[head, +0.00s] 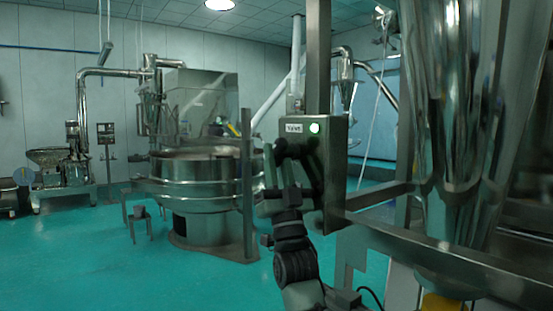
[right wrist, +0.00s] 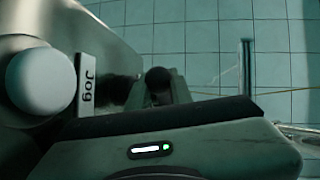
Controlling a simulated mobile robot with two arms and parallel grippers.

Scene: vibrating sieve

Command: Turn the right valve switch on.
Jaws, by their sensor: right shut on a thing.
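The grey metal control box (head: 330,158) stands on a post right of centre in the head view, with a small white label and a lit whitish-green lamp (head: 314,128) on its face. My right gripper (head: 284,150) is at the lower part of that face, its fingers against it. My left gripper is out of view.
In the head view a steel rail (head: 440,250) and hopper (head: 455,110) stand close on the right.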

